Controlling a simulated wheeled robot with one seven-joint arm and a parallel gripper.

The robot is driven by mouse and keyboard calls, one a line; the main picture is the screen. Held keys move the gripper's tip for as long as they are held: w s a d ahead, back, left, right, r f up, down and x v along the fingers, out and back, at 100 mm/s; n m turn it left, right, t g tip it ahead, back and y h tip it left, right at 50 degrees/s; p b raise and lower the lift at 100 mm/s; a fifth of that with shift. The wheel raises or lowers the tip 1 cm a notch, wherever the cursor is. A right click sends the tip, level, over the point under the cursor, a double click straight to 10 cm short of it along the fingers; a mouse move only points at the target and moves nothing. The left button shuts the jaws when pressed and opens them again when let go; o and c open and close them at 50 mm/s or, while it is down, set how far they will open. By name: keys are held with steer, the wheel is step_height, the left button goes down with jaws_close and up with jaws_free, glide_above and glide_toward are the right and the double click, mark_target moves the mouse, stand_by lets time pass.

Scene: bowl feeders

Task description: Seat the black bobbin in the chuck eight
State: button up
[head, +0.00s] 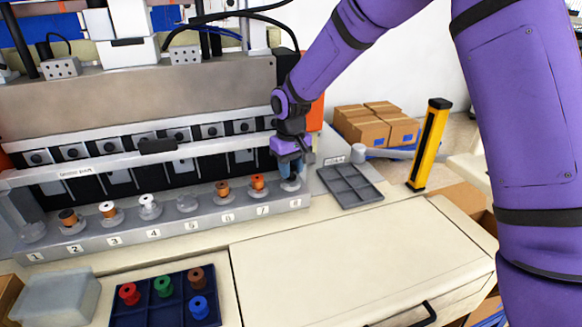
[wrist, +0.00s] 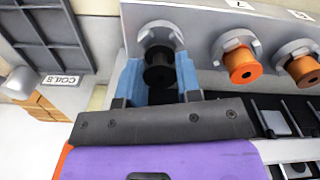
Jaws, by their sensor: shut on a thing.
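The black bobbin (wrist: 160,74) is held between the two blue fingers of my gripper (wrist: 160,82) in the wrist view. It lines up with chuck eight (wrist: 146,34), a pale grey collar at the end of the row, and overlaps it in the picture. I cannot tell if the bobbin rests fully in the collar or stands slightly off it. In the head view my gripper (head: 290,166) points down at chuck eight (head: 291,185), above the label 8. The bobbin is hidden there by the fingers.
Chuck seven holds an orange bobbin (head: 257,182), chuck six a copper-coloured one (head: 223,189). Chuck five (head: 187,203) looks empty. A grey compartment tray (head: 350,198) lies right of the row. A dark blue tray (head: 147,312) holds several coloured bobbins. A yellow post (head: 428,145) stands farther right.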

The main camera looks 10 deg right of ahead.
steer(key=shift+f, duration=0.5)
steer(key=o, duration=0.6)
steer(key=shift+r, duration=0.1)
steer(key=shift+r, duration=5.4)
